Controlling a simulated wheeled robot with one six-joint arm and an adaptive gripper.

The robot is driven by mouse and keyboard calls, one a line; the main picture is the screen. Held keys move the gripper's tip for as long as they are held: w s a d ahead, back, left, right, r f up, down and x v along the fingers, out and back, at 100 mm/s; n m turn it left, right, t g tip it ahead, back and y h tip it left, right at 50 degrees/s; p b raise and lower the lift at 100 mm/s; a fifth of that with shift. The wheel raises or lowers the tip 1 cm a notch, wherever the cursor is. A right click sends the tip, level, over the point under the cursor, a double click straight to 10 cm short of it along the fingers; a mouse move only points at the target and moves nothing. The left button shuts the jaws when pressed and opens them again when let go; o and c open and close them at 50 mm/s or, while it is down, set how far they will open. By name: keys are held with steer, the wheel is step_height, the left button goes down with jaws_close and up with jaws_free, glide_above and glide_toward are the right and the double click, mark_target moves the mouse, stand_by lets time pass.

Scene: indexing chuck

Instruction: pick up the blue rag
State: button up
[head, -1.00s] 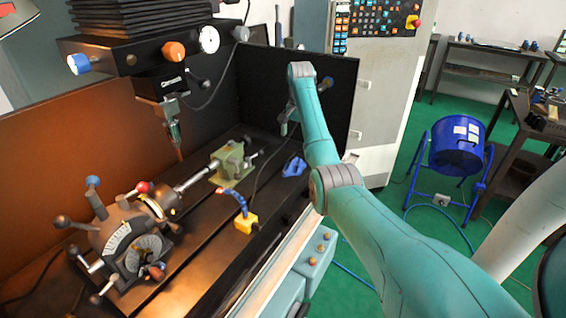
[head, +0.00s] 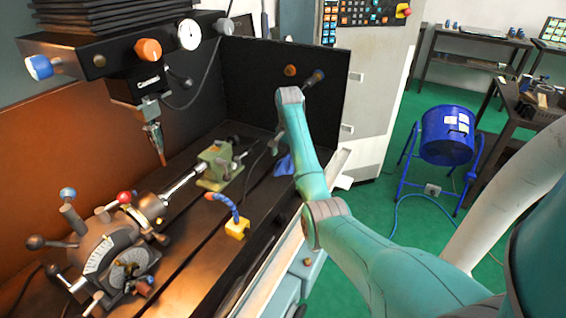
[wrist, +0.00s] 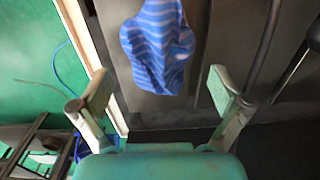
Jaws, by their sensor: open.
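The blue rag (head: 285,165) lies crumpled on the machine table near its right edge in the head view, partly hidden by my arm. In the wrist view the rag (wrist: 157,45) shows pale stripes and sits at the top centre. My gripper (wrist: 158,90) is open and empty, its two fingers well apart. The rag lies ahead of the fingers, within their left-right spread, with its lower end near the gap. I cannot tell the exact height between them. In the head view my gripper is small and mostly hidden by my arm.
A black panel (head: 260,90) stands behind the rag. A green vise (head: 218,165), a yellow block with a blue hose (head: 237,228) and the indexing chuck (head: 110,258) stand to its left. The spindle (head: 153,140) hangs above. A blue fan (head: 447,135) stands on the green floor.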

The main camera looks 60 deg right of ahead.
steer(key=shift+f, duration=0.55)
steer(key=c, duration=1.2)
steer(key=shift+a+f, duration=0.1)
steer(key=shift+c, duration=0.9)
steer(key=shift+s, duration=0.1)
